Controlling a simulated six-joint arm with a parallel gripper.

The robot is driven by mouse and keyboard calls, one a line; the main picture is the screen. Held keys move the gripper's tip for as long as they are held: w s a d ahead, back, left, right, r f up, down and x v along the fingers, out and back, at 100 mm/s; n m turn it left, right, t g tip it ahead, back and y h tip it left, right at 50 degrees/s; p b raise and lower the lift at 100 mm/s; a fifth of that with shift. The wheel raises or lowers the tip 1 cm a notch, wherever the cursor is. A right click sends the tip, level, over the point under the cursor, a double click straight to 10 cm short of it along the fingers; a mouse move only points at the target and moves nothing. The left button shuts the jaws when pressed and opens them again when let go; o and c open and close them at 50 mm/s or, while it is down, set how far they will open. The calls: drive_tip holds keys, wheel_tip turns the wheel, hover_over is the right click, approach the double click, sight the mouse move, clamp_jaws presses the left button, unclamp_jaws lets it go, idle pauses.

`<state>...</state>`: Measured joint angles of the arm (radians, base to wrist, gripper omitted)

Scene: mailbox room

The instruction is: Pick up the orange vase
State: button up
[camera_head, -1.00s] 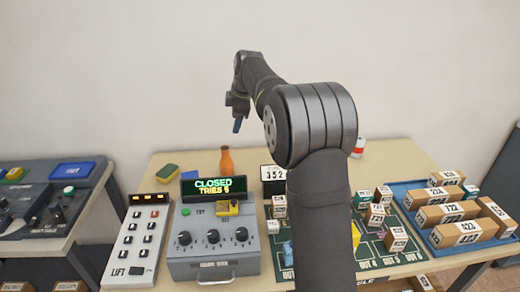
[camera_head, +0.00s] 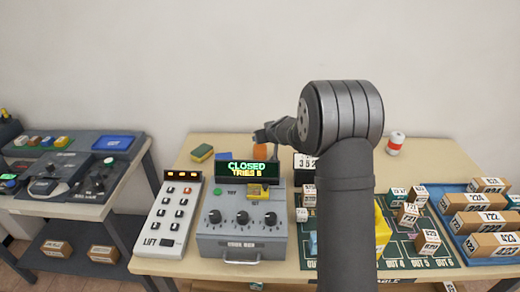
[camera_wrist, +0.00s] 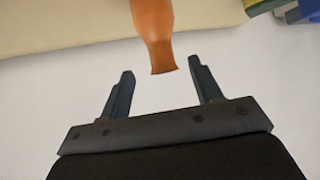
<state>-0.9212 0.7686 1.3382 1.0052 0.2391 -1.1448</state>
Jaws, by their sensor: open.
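The orange vase (camera_head: 260,152) stands at the back of the table, behind the box with the CLOSED display. Only a small part of it shows in the head view, with my gripper (camera_head: 265,136) over or in front of its top. In the wrist view the vase (camera_wrist: 152,25) comes in from the top edge, its narrow neck and rim pointing down the picture. The open fingers of my gripper (camera_wrist: 161,66) lie on either side of the rim, with a gap on both sides. Nothing is held. The vase's base is out of the wrist view.
The grey dial box (camera_head: 241,228) and lift panel (camera_head: 172,222) stand in front. A number sign (camera_head: 305,162) is to the right, and a red-white can (camera_head: 395,143) stands farther right.

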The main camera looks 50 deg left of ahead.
sight(260, 146)
drive_tip(key=shift+x, duration=3.45)
drive_tip(key=shift+s+d+f, duration=0.1)
drive_tip(key=shift+s+f, duration=0.1)
drive_tip(key=shift+c, duration=0.5)
clamp_jaws()
drive_tip(key=shift+r, duration=0.1)
